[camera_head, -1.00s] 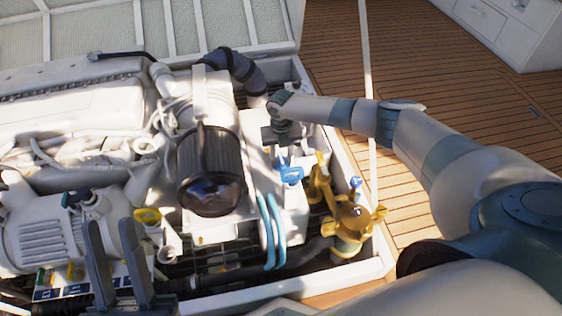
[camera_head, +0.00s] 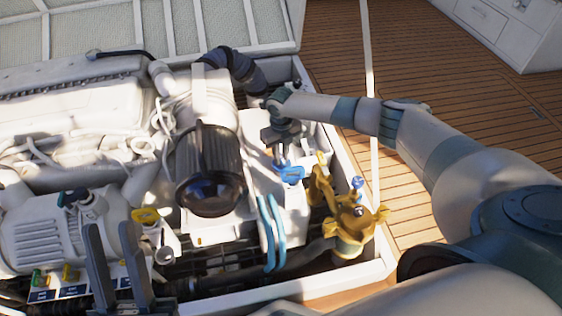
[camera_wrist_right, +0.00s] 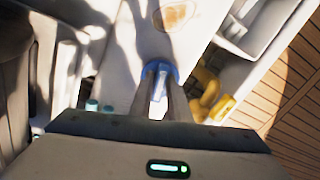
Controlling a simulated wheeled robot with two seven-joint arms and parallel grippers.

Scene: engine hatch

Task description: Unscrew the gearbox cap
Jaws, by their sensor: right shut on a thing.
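The blue gearbox cap (camera_head: 290,172) sits on the white gearbox housing right of the black cylinder in the head view. My right gripper (camera_head: 281,160) reaches down onto it from above and is shut on it. In the right wrist view, the blue cap (camera_wrist_right: 161,69) shows between the two fingertips, partly covered by them. I cannot tell whether the cap is still seated in its threads. My left gripper (camera_head: 118,262) is at the lower left of the head view, with its two fingers apart and nothing between them.
A yellow-brown strainer (camera_head: 354,222) with a blue tap stands right of the cap. Light blue hoses (camera_head: 270,230) run just in front. The black cylinder (camera_head: 209,165) stands close on the left. The white hatch rim (camera_head: 380,262) bounds the bay, with clear wooden deck (camera_head: 430,70) beyond.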

